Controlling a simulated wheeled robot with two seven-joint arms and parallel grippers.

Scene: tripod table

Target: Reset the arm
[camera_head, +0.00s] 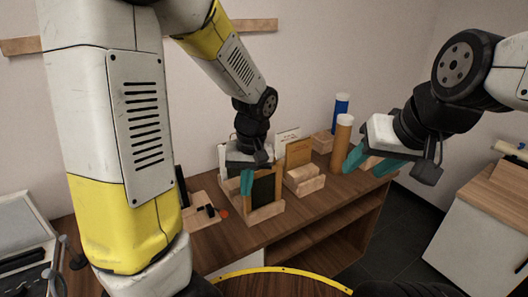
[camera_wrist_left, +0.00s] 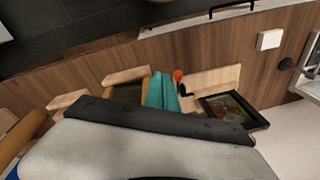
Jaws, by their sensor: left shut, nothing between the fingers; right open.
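My left gripper (camera_head: 247,181) hangs over the wooden table (camera_head: 240,238), in front of a dark panel (camera_head: 263,190) in a wooden holder. Its teal fingers are together and hold nothing. The fingers also show closed in the left wrist view (camera_wrist_left: 160,92), over the table and beside a small orange-red round thing (camera_wrist_left: 178,75). My right gripper (camera_head: 370,165) is in the air at the right, above the table's right end. Its teal fingers are apart and nothing shows between them.
An orange cylinder with a white top (camera_head: 341,145) and a blue cylinder (camera_head: 340,108) stand near the back right. A wooden holder with a tan card (camera_head: 298,152) is between them and my left gripper. A black picture frame (camera_wrist_left: 235,110) lies near the left fingers. A white cabinet (camera_head: 470,230) stands right.

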